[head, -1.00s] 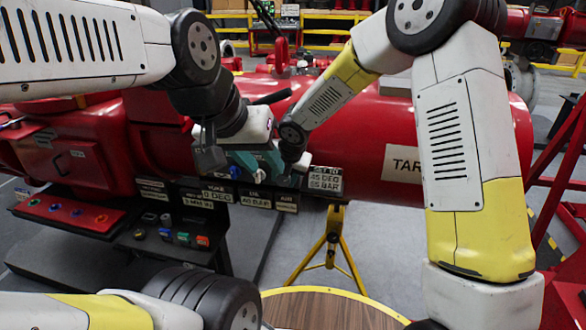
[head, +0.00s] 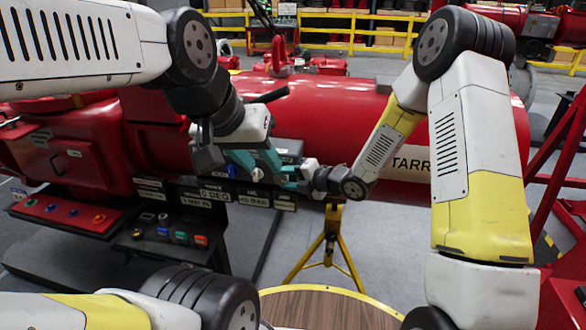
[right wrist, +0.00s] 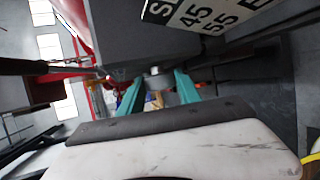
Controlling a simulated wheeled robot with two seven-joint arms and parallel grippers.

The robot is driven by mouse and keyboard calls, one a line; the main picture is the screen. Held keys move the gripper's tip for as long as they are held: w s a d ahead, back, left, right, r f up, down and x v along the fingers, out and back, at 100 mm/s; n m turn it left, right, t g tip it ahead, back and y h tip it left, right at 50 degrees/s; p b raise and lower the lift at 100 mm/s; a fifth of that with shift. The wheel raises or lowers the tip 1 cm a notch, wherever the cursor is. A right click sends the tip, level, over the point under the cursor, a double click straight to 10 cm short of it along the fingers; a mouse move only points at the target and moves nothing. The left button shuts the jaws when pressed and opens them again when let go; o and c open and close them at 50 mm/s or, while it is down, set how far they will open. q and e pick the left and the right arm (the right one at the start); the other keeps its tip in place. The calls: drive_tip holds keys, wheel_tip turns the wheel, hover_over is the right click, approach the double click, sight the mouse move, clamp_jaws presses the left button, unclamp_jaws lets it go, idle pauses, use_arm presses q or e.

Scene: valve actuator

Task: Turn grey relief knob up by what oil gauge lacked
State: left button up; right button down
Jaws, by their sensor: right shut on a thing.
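The valve actuator (head: 340,120) is a long red body with a dark control panel at its lower front. My right gripper (head: 289,181) reaches the panel's right end from the right. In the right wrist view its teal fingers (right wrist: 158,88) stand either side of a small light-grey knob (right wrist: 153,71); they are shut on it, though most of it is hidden. A blue knob (head: 232,171) and a white knob (head: 257,174) sit further left. My left gripper (head: 256,161) is at the panel above these knobs; its fingertips are too small to judge. No gauge face is readable.
Small label plates (head: 254,199) hang below the panel. The setpoint plate (right wrist: 200,14) shows 45 and 55 close to my right gripper. A shelf with coloured buttons (head: 168,236) stands lower left, a yellow stand (head: 331,240) below and a round wooden table (head: 325,309) in front.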

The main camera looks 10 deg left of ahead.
drive_tip(key=shift+d+f+m+t+y, duration=0.1)
drive_tip(key=shift+m+t+y, duration=0.1)
drive_tip(key=shift+y, duration=0.3)
drive_tip(key=shift+f+m+t+y, duration=0.1)
drive_tip(key=shift+m+y, duration=0.1)
drive_tip(key=shift+y, duration=0.3)
drive_tip(key=c, duration=0.8)
unclamp_jaws()
drive_tip(key=shift+c, duration=0.2)
drive_tip(key=v, duration=0.7)
drive_tip(key=shift+s+d, duration=0.15)
drive_tip(key=shift+d, duration=0.15)
